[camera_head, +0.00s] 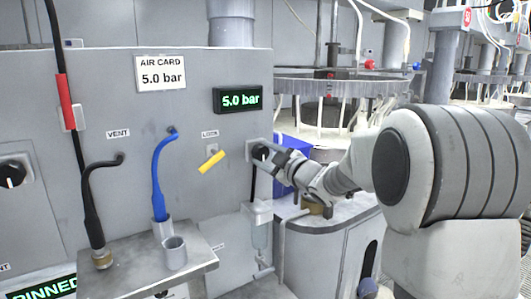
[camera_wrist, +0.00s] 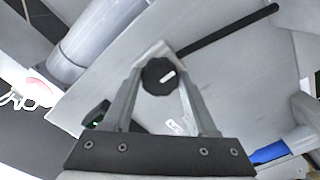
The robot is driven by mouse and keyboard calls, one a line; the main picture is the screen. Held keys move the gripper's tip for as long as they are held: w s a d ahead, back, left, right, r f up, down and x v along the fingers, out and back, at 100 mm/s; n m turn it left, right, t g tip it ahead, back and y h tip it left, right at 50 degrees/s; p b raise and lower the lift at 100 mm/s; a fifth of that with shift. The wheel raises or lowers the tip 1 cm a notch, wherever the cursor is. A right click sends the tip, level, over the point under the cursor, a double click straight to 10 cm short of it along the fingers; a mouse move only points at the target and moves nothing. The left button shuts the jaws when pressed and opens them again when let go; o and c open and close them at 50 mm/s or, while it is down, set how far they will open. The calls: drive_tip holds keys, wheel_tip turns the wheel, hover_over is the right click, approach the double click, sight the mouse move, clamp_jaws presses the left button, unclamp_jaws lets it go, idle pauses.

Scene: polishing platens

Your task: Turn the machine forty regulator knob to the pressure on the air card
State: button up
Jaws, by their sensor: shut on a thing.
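The regulator knob (camera_wrist: 158,76) is round and black with a white mark, and sits between my gripper's fingers in the wrist view. In the head view my gripper (camera_head: 264,153) is at the knob on the grey panel's right side and covers most of it. My gripper (camera_wrist: 160,84) is shut on the knob. The air card (camera_head: 161,73) is white and reads "AIR CARD 5.0 bar". The green pressure display (camera_head: 238,99) reads 5.0 bar.
A yellow lever (camera_head: 211,162) sits below the LOCK label, left of my gripper. A blue hose (camera_head: 158,180) and a black hose (camera_head: 87,200) hang by the VENT label. Another black knob (camera_head: 13,174) is at the far left. A round platen machine stands behind on the right.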

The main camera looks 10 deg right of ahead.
idle(0.4)
drive_tip(key=o, duration=1.4)
drive_tip(key=shift+c, duration=0.2)
drive_tip(key=v, duration=1.7)
drive_tip(key=shift+s, duration=0.2)
drive_tip(key=shift+d, duration=0.25)
